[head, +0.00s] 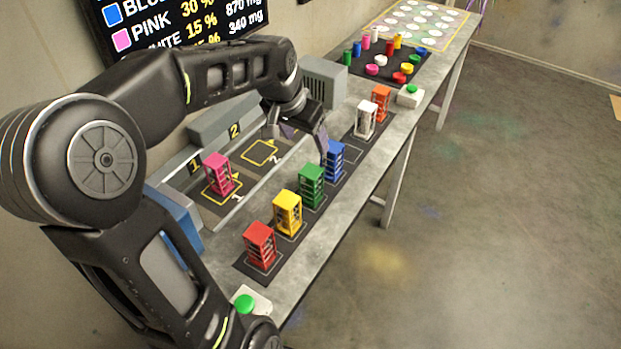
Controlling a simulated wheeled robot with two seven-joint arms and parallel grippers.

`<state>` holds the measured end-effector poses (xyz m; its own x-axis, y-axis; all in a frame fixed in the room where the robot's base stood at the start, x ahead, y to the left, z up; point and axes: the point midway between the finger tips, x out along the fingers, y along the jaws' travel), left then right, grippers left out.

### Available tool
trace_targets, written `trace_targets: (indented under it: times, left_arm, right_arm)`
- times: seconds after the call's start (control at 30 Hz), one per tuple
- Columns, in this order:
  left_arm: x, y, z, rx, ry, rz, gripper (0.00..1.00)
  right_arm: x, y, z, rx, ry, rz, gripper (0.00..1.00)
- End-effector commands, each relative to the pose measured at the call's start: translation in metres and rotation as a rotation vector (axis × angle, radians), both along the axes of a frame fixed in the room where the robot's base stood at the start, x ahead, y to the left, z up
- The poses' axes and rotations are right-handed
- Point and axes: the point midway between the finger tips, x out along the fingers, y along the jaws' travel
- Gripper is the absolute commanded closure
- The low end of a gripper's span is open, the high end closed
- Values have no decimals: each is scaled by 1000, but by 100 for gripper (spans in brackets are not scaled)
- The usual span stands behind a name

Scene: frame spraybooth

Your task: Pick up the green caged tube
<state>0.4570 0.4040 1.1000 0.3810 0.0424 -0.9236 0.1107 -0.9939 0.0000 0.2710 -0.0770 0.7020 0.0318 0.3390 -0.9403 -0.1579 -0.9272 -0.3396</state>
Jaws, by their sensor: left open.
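The green caged tube (312,187) stands upright on a dark strip (250,272) along the bench, between the yellow caged tube (287,212) and the blue caged tube (334,160). My left gripper (298,138) is open, with its fingers pointing down. It is above and behind the green tube in the picture, nearest the blue tube, and apart from the green one. One finger overlaps the top of the blue tube in the view; I cannot tell whether they touch. My right gripper is not in view.
Red (261,246), white (366,119) and orange (381,103) caged tubes share the strip. A pink caged tube (218,173) stands on marked spot 1 behind it; spot 2 (260,152) looks empty. Green buttons sit near (245,304) and far (412,90). Open floor lies right.

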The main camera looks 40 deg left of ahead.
Motion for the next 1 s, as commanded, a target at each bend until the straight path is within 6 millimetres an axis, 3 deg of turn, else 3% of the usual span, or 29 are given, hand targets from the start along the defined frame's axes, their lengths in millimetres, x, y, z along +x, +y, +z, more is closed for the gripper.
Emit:
trace_targets:
  times: [0.03, 0.37, 0.8, 1.0]
  left_arm:
    - [0, 0, -9, -1, 2, 0, 31]
    - [0, 0, -34, 0, 2, 0, 31]
    - [0, 0, -98, 0, 1, 0, 31]
    - [0, 0, -101, 0, 1, 0, 31]
  right_arm:
    - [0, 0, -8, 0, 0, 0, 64]
    - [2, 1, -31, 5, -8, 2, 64]
    - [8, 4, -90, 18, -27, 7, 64]
    - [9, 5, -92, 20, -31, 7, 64]
